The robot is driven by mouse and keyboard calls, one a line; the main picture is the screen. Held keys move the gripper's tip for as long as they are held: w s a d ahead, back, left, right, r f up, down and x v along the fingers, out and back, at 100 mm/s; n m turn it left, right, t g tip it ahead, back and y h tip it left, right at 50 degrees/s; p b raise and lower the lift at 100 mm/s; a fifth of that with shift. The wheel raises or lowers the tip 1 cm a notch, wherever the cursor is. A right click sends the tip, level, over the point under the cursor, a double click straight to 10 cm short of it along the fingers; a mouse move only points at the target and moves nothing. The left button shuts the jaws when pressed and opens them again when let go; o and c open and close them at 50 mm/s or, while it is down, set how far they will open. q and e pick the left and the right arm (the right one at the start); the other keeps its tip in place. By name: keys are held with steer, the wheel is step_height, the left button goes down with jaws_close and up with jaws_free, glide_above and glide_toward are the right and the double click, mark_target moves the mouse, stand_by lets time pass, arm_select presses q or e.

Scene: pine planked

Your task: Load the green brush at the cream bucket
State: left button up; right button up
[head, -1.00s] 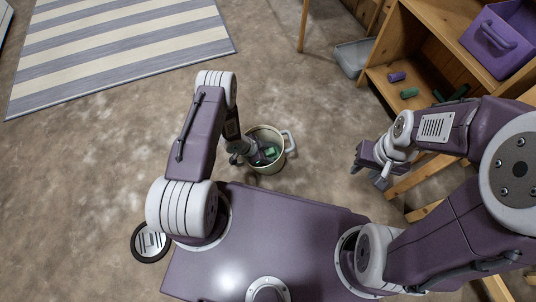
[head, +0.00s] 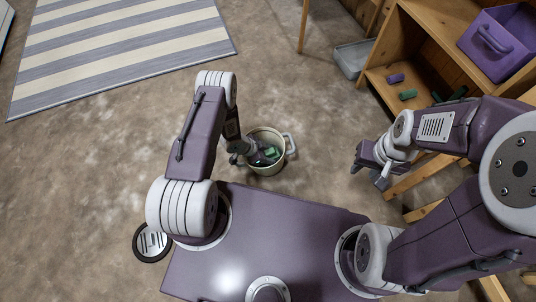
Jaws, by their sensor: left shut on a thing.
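The cream bucket (head: 279,167) stands on the floor just ahead of my base, its light handle out at the right side. My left gripper (head: 257,159) reaches over its left rim and is shut, with the fingertips inside the bucket. Green shapes, which I take to be the green brush (head: 271,152), show inside the bucket beside the fingertips. My arm and the rim hide part of them, so their contact with the fingers is unclear. My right gripper (head: 369,174) is open and empty, apart from the bucket, near the shelf.
A wooden shelf (head: 425,45) at the right holds a purple bin (head: 497,45) and several small purple and green items. A grey tray (head: 351,58) lies beside it. A striped rug (head: 120,45) is at the upper left. The floor around the bucket is mostly clear.

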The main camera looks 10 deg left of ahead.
mark_target(271, 150)
arm_select(q)
step_height(271, 150, up, 6)
steer(key=p, duration=0.4)
steer(key=shift+p, duration=0.3)
steer(key=shift+f, duration=0.15)
